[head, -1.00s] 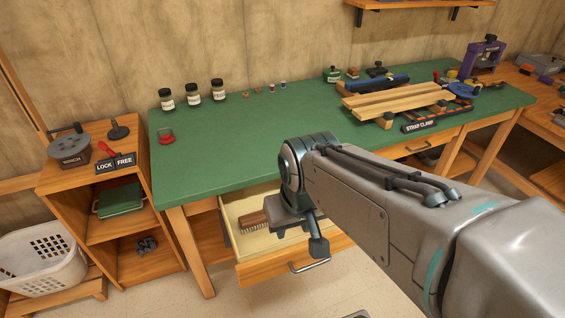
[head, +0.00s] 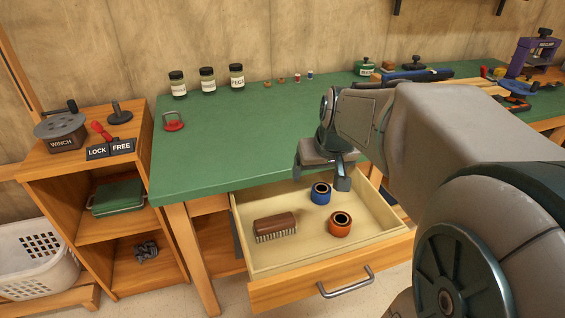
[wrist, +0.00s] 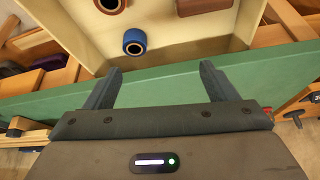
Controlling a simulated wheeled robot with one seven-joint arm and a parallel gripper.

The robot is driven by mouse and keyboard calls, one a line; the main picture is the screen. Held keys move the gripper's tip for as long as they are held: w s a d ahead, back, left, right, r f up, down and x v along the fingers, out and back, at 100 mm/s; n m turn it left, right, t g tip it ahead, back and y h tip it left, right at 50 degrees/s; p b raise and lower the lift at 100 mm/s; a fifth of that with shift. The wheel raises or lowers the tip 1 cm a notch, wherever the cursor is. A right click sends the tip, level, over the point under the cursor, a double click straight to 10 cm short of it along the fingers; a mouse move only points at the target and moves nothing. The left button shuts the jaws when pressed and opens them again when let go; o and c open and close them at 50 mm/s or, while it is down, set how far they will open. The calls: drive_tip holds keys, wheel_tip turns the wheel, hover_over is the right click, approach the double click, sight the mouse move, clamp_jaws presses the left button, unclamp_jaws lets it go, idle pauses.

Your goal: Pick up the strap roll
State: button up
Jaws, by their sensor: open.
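Two rolls with dark centres sit in the open drawer: a blue roll (head: 320,194) and an orange roll (head: 340,224). I cannot tell from looks alone which one the task calls the strap roll. In the wrist view the blue roll (wrist: 134,42) lies ahead of the fingers, left of centre, and the orange roll (wrist: 110,5) is cut by the top edge. My gripper (head: 322,172) is open and empty, above the back of the drawer by the bench edge; it also shows in the wrist view (wrist: 158,80). It touches neither roll.
The drawer (head: 262,262) is pulled out below the green bench (head: 240,150). A brown brush (head: 275,226) lies left of the rolls in it. The bench's front edge (wrist: 160,84) passes under my fingers. A shelf unit (head: 75,195) stands at left.

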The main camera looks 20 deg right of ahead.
drive_tip(key=t+b, duration=0.1)
drive_tip(key=b, duration=0.6)
approach(322, 190)
drive_tip(key=shift+w+a+f+h+b, duration=0.15)
drive_tip(key=shift+a+f+h+b, duration=0.05)
drive_tip(key=shift+f+b, duration=0.35)
drive_tip(key=shift+w+a+f+h+b, duration=0.1)
drive_tip(key=shift+a+f+h+b, duration=0.1)
drive_tip(key=shift+f+b, duration=0.25)
drive_tip(key=b+x, duration=0.1)
drive_tip(key=x, duration=0.1)
drive_tip(key=b+x, duration=0.1)
drive_tip(key=x, duration=0.2)
drive_tip(key=shift+a+f, duration=0.25)
drive_tip(key=shift+f, duration=0.05)
drive_tip(key=shift+s+r, duration=0.1)
drive_tip(key=c, duration=1.1)
